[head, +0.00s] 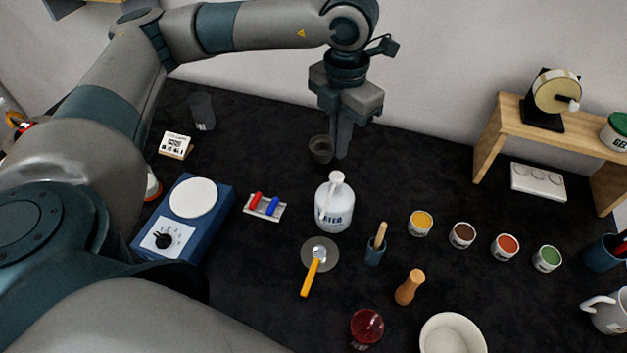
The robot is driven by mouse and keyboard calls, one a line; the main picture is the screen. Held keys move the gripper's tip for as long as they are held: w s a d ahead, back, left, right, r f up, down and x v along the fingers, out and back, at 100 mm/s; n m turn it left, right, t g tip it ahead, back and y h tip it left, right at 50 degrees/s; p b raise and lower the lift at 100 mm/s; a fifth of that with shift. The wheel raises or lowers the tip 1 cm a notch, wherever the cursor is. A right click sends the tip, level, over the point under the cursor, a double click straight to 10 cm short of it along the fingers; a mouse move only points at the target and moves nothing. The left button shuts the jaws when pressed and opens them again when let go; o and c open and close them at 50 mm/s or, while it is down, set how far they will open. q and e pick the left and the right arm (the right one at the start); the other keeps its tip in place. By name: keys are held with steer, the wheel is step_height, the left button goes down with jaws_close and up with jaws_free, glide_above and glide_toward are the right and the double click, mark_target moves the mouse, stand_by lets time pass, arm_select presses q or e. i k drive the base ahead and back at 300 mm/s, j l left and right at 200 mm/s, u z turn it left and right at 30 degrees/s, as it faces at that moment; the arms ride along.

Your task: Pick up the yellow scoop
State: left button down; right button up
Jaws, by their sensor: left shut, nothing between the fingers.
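The yellow scoop (312,276) lies on the black table in the lower middle of the head view. Its yellow handle points down and slightly left, and its small metal head rests over a round grey disc (331,259). My left gripper (341,156) points down with its fingers together, holding nothing. It is well behind the scoop, beyond the white bottle, and just right of a small dark cup (320,150); I cannot tell whether it touches the cup. My right gripper is not in view.
A white bottle (334,208) stands behind the scoop. A blue hotplate (214,224) is at left. Several paint pots (421,223) line the right.

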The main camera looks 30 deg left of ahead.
mark_target(319, 252)
steer(key=k, duration=2)
